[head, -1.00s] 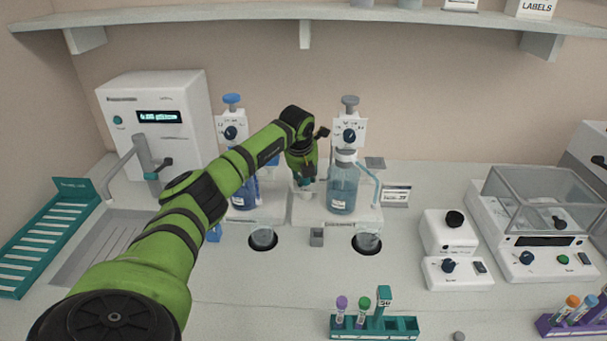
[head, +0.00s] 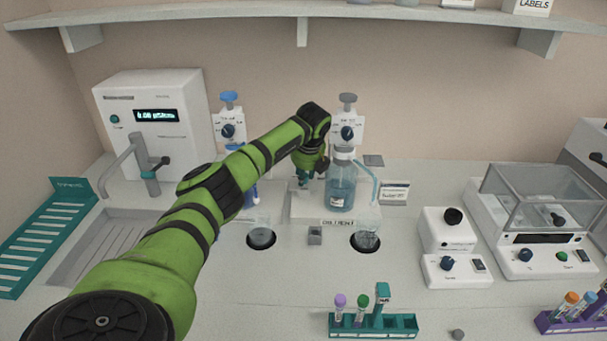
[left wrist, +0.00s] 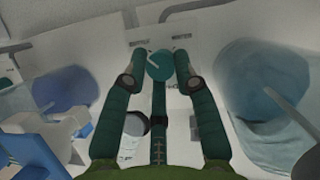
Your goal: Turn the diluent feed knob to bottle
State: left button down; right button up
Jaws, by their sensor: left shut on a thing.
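The diluent feed knob (left wrist: 159,66) is a round teal knob with a pale pointer mark, which leans to the upper left in the left wrist view. Small labels, too blurred to read surely, sit above it on either side. My left gripper (left wrist: 158,82) has a finger on each side of the knob and is shut on it. In the head view my left gripper (head: 305,182) reaches down to the white base (head: 361,214) labelled DILUENT, left of the diluent bottle (head: 341,188). The arm and fingers mostly hide the knob there. My right gripper is not in view.
A dispenser with a blue cap (head: 228,97) stands left, partly behind my arm. A grey-capped dispenser head (head: 347,130) rises close to my wrist. Beakers sit in two round wells in front. A teal tube rack (head: 373,325) stands at the front; the counter between is mostly clear.

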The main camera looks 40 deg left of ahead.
pick_arm(q)
jog(key=shift+w+r, duration=0.2)
jog(key=shift+r, duration=0.1)
jog(key=c, duration=1)
grip_release()
jog(key=shift+f, duration=0.2)
